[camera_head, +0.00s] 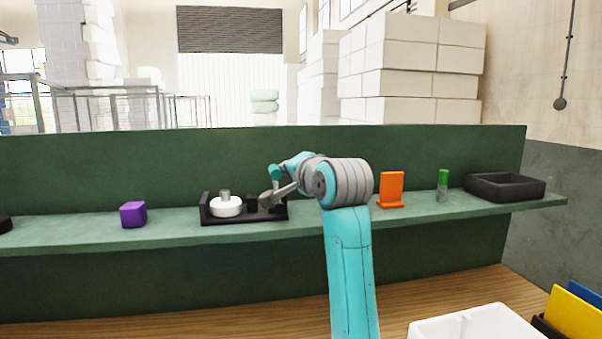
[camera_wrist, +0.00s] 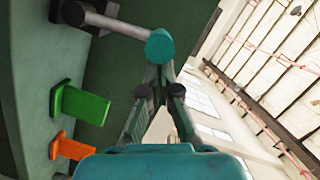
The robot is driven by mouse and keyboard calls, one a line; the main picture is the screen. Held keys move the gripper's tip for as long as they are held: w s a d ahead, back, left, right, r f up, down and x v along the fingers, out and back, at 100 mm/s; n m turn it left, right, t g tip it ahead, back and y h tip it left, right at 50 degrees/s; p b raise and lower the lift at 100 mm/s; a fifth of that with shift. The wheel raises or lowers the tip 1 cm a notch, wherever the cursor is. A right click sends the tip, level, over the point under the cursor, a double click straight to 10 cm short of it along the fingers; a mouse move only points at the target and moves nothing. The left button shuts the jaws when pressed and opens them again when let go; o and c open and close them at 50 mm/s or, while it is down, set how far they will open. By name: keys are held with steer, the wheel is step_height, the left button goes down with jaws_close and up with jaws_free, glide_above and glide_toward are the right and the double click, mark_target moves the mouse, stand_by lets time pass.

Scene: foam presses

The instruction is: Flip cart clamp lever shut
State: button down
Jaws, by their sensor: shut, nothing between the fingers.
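The cart clamp is a low black fixture (camera_head: 237,220) on the green shelf. It carries a white round piece (camera_head: 227,207) and a small black block. Its lever is a grey rod (camera_wrist: 105,22) with a teal ball knob (camera_wrist: 160,46) at the end, sticking out from the fixture in the wrist view. My arm hides the fingers in the head view.
On the shelf (camera_head: 170,233) stand a purple block (camera_head: 133,214), an orange stand (camera_head: 391,189), a green-capped cylinder (camera_head: 442,185) and a black tray (camera_head: 505,195). The wrist view also shows a green stand (camera_wrist: 80,104). A back panel (camera_head: 120,165) rises behind. A white bin (camera_head: 470,325) is at lower right.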

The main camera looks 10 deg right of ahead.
mark_target(272, 171)
steer(key=a+n+h, duration=0.1)
steer(key=a+n, duration=0.1)
steer(key=a, duration=0.1)
steer(key=shift+a+n+g, duration=0.3)
steer(key=shift+n, duration=0.1)
steer(key=shift+a+f, duration=0.15)
steer(key=shift+a, duration=0.35)
steer(key=shift+a+f, duration=0.1)
steer(key=shift+a, duration=0.05)
steer(key=s+d+r, duration=0.4)
steer(key=s+r, duration=0.1)
steer(key=s, duration=0.4)
steer(key=shift+s+d, duration=0.3)
steer(key=shift+s, duration=0.1)
